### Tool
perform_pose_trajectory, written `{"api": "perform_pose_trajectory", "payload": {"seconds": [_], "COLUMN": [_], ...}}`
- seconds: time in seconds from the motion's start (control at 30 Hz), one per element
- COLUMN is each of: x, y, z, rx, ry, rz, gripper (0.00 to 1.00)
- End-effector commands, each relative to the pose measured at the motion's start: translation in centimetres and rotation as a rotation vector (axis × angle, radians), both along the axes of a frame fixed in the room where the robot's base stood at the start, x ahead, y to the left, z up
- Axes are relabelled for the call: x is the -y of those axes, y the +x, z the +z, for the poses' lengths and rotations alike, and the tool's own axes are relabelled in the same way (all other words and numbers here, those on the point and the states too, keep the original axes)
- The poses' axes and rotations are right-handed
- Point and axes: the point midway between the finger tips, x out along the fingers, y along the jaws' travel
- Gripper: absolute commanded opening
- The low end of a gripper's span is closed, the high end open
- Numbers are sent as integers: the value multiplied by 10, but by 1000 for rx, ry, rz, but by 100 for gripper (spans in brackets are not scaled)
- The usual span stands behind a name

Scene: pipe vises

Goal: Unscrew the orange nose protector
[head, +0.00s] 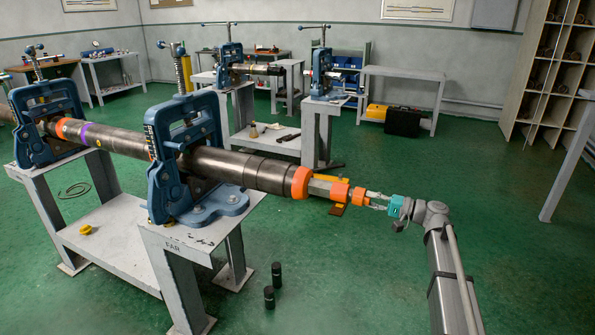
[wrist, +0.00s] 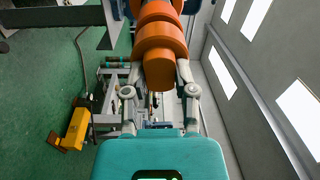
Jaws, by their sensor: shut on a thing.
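The orange nose protector (head: 357,196) is at the right-hand free end of the long dark pipe assembly (head: 238,168). It looks like a short stepped orange cylinder in the wrist view (wrist: 160,50). My gripper (head: 368,198) reaches it from the right, in line with the pipe. In the wrist view its two fingers (wrist: 160,78) are shut on the sides of the protector's near end. A grey section and a wider orange ring (head: 301,182) lie behind the protector along the pipe. The thread is hidden.
Blue pipe vises (head: 190,165) on a grey stand (head: 165,245) hold the pipe. Two small black cylinders (head: 277,274) stand on the floor before it. Another bench with vises (head: 318,125) is behind. Green floor is open at the right.

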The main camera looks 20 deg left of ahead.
Motion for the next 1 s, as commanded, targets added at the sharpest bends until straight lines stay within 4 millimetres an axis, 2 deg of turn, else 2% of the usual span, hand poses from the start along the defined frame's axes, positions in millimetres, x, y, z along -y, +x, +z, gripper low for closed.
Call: {"api": "perform_pose_trajectory", "payload": {"seconds": [1.0], "x": [0], "y": [-1], "z": [0], "rx": [778], "ry": [-28], "rz": [5], "gripper": [0]}}
